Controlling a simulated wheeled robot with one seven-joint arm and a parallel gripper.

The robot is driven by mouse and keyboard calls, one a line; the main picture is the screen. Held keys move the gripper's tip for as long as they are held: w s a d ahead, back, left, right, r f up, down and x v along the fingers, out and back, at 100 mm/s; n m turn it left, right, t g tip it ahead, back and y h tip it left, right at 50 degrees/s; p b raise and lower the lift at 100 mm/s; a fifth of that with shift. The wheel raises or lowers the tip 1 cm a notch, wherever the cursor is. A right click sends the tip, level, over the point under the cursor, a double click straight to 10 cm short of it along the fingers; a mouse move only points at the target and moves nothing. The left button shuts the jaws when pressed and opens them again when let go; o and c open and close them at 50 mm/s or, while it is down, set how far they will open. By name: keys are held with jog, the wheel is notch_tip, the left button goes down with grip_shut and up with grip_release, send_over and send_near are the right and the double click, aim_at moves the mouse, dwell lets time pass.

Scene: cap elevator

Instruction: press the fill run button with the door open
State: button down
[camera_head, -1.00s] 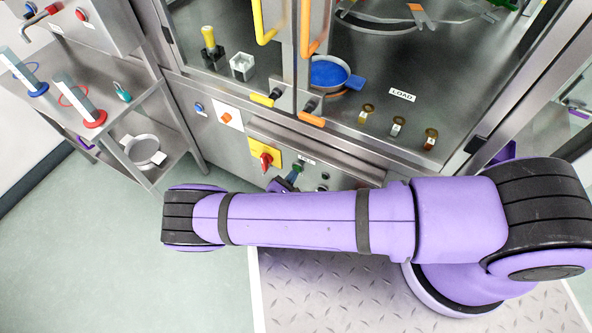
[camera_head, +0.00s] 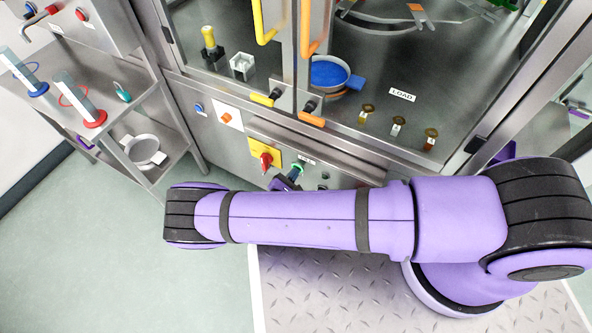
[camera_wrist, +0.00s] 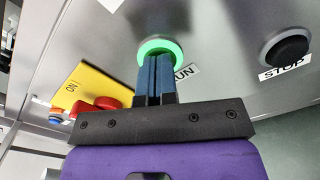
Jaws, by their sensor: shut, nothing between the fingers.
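The fill run button (camera_wrist: 160,45) shows a bright green lit ring in the wrist view, with a label ending in "UN" beside it. In the head view, the lit button (camera_head: 298,169) is on the front panel. My gripper (camera_wrist: 155,62) is shut and empty, its blue fingertips over the middle of the ring. They appear to touch the button, and they hide its centre. In the head view, my gripper (camera_head: 292,178) shows partly behind my arm. The cabinet's yellow handle (camera_head: 262,22) and orange handle (camera_head: 307,28) are side by side; I cannot tell whether a door is open.
A black stop button (camera_wrist: 288,48) sits right of the run button. A red knob on a yellow plate (camera_head: 265,160) is to the left. A steel shelf (camera_head: 150,128) stands left; the floor there is clear.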

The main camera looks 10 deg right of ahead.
jog(key=shift+s+a, duration=0.1)
jog(key=v, duration=0.5)
dwell(0.7)
jog(key=shift+s+a, duration=0.1)
jog(key=shift+s, duration=0.05)
dwell(0.6)
